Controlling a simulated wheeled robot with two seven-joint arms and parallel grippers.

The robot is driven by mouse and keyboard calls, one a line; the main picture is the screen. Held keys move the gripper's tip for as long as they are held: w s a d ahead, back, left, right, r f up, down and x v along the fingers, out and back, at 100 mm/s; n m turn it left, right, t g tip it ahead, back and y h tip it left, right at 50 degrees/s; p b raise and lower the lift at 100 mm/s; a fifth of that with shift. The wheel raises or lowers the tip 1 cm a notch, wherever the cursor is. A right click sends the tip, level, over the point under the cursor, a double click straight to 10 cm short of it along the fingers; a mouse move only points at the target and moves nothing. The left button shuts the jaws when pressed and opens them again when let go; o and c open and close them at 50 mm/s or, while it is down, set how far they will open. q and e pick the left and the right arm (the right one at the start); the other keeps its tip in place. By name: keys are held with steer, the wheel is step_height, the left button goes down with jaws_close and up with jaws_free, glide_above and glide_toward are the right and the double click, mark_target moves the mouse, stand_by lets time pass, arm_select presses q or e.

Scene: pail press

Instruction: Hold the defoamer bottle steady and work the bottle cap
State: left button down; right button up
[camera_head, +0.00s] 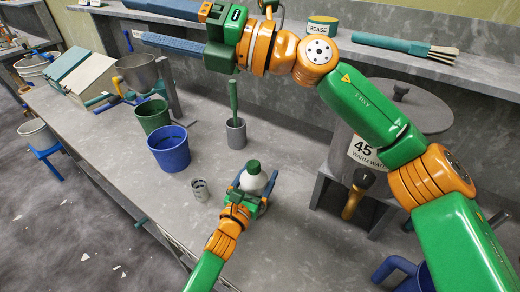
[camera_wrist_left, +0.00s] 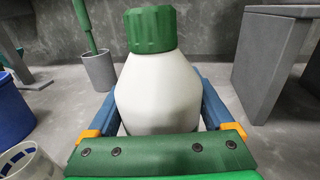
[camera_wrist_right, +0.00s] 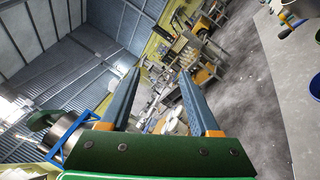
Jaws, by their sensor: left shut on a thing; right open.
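The defoamer bottle (camera_head: 253,181) is white and stands upright on the grey bench; it fills the middle of the left wrist view (camera_wrist_left: 158,90). Its green bottle cap (camera_head: 253,166) sits on the neck, and its ridged side shows in the left wrist view (camera_wrist_left: 150,29). My left gripper (camera_head: 254,187) is shut on the bottle's body, with a blue finger on each side. My right gripper (camera_head: 172,28) is raised high over the back of the bench, open and empty, far from the cap. In the right wrist view its two blue fingers (camera_wrist_right: 158,95) are apart with nothing between them.
A white perforated cup (camera_head: 200,189), a blue pail (camera_head: 169,149), a green pail (camera_head: 152,116) and a grey holder (camera_head: 236,133) with a green-handled tool stand left of the bottle. A large lidded warm-water pot (camera_head: 345,145) on a stand is at right. A shelf (camera_head: 460,73) runs behind.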

step_height(320, 180, down, 8)
steer(key=s+a+n+g+h, duration=0.1)
steer(key=n+g+h, duration=0.1)
steer(key=n+h, duration=0.15)
steer(key=t+h, duration=0.2)
steer(key=h, duration=1.2)
glide_above(255, 165)
steer(key=s+d, duration=0.1)
steer(key=s, duration=0.1)
steer(key=shift+m, duration=0.25)
step_height(255, 165, down, 17)
steer(key=shift+w+f, duration=0.15)
steer(key=shift+f, duration=0.25)
steer(key=x, duration=0.3)
steer(key=shift+f, duration=0.3)
steer(key=shift+w+a+f, duration=0.1)
steer(key=shift+w+f, duration=0.1)
steer(key=shift+f, duration=0.15)
steer(key=shift+c, duration=0.7)
jaws_close()
steer(key=shift+o, duration=0.4)
jaws_free()
